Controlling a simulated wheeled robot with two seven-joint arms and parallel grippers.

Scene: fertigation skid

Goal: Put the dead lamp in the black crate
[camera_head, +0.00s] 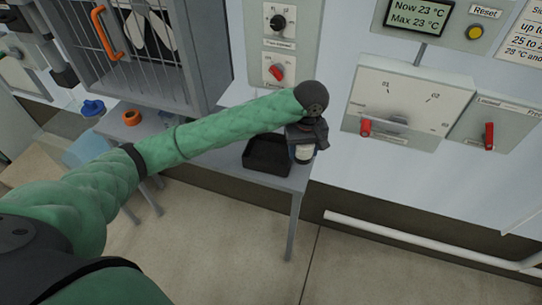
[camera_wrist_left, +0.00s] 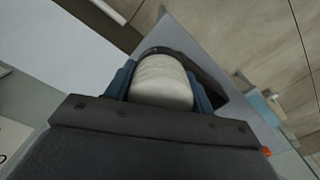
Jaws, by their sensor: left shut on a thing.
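My left gripper (camera_head: 306,141) is shut on a pale, rounded, cylindrical thing (camera_head: 304,153), which I take to be the dead lamp. In the left wrist view, the lamp (camera_wrist_left: 162,82) sits between the two bluish fingers. The black crate (camera_head: 267,168) is on the grey table, just left of the gripper in the head view. Part of the crate's dark wall (camera_wrist_left: 207,82) shows behind the lamp in the wrist view. The lamp is at the crate's right side; its exact height is unclear. My right gripper is not in view.
The grey table (camera_head: 226,160) has a bare stretch left of the crate. An orange ring (camera_head: 131,118) and a blue item (camera_head: 92,107) lie farther left. A barred cabinet (camera_head: 150,50) hangs above. The wall bears panels with red levers (camera_head: 489,136) and a white pipe (camera_head: 420,240) low down.

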